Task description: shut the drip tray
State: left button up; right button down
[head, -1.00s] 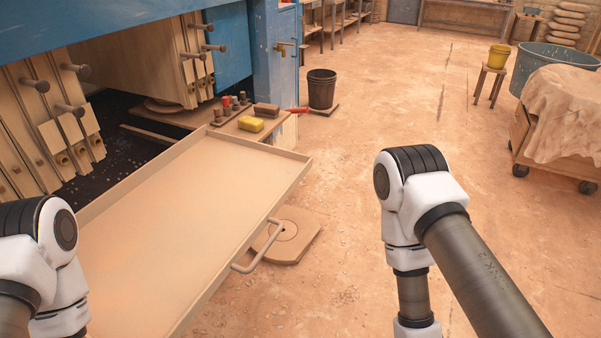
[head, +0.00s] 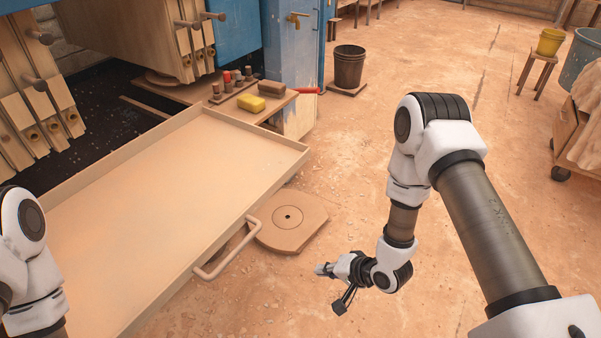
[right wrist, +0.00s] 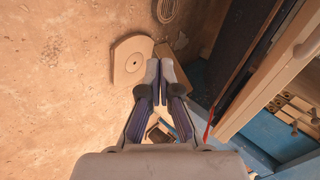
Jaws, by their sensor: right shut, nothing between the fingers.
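The drip tray (head: 160,190) is a wide, shallow, beige tray standing far out from under the blue press. Its bar handle (head: 228,250) is on the near right side wall. My right gripper (head: 322,269) is shut and empty, to the right of the handle and clear of it.
A pale plate with a hole (head: 290,222) lies on the floor beside the tray. A ledge with a yellow sponge (head: 250,103) and small items stands behind the tray's far end. A dark bucket (head: 349,67) stands farther back.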

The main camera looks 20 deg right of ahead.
jog(key=w+d+r+m+t+y+b, duration=0.2)
jog(key=w+d+r+t+y+b, duration=0.15)
jog(key=w, duration=0.65)
jog(key=t+y+b, duration=0.2)
jog(key=t+b, duration=0.1)
jog(key=b, duration=0.1)
send_near(294, 166)
pick_arm(q)
notch_tip(294, 166, down, 10)
jog(key=b, duration=0.1)
jog(key=shift+f+b, duration=0.2)
jog(key=shift+b, duration=0.2)
pick_arm(e)
jog(key=x, duration=0.7)
jog(key=shift+w, duration=0.1)
jog(key=shift+w+a, duration=0.1)
